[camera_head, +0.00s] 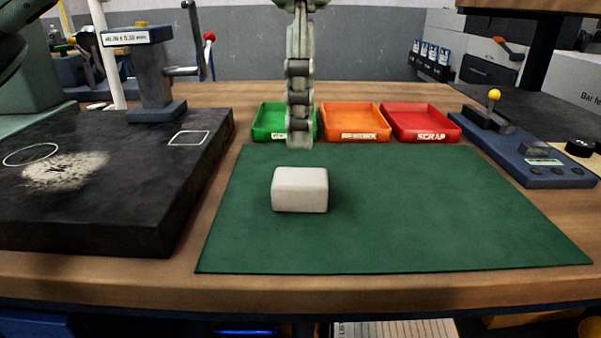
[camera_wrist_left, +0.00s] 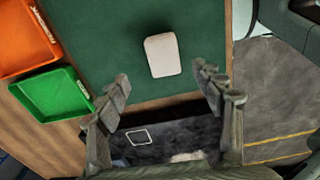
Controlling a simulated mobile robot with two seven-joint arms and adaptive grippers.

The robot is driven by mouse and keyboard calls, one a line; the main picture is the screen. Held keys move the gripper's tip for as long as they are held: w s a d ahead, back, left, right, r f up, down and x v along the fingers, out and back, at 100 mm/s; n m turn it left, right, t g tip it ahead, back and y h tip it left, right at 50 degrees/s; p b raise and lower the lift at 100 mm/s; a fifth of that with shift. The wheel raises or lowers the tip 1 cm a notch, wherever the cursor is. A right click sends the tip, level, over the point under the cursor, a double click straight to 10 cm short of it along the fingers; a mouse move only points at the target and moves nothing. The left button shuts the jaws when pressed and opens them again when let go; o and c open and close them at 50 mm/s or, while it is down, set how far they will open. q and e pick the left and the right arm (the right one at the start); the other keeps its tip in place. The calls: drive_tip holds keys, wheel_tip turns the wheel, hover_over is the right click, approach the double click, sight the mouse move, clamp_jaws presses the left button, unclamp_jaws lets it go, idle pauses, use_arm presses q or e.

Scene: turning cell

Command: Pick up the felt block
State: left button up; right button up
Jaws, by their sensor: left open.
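The felt block (camera_head: 300,190), off-white with rounded edges, lies on the green mat (camera_head: 420,225), towards its left side. In the left wrist view the felt block (camera_wrist_left: 162,55) shows just beyond and between my fingertips. My left gripper (camera_head: 300,140) points down above the mat, behind and above the block in the head view, with its fingers seen edge-on. In the left wrist view my left gripper (camera_wrist_left: 163,82) is open, its two fingers apart and nothing between them. My right gripper is in neither view.
A green tray (camera_head: 268,132), an orange tray (camera_head: 355,134) and a red tray (camera_head: 422,136) stand behind the mat. A black plate (camera_head: 110,190) with a gauge stand (camera_head: 152,80) is at left. A blue fixture (camera_head: 545,173) is at right. The mat's right part is clear.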

sight(301, 176)
use_arm(q)
drive_tip(key=f, duration=0.7)
drive_tip(key=shift+s+a, duration=0.1)
drive_tip(key=shift+s, duration=0.2)
drive_tip(key=shift+r, duration=0.1)
drive_tip(key=c, duration=1.2)
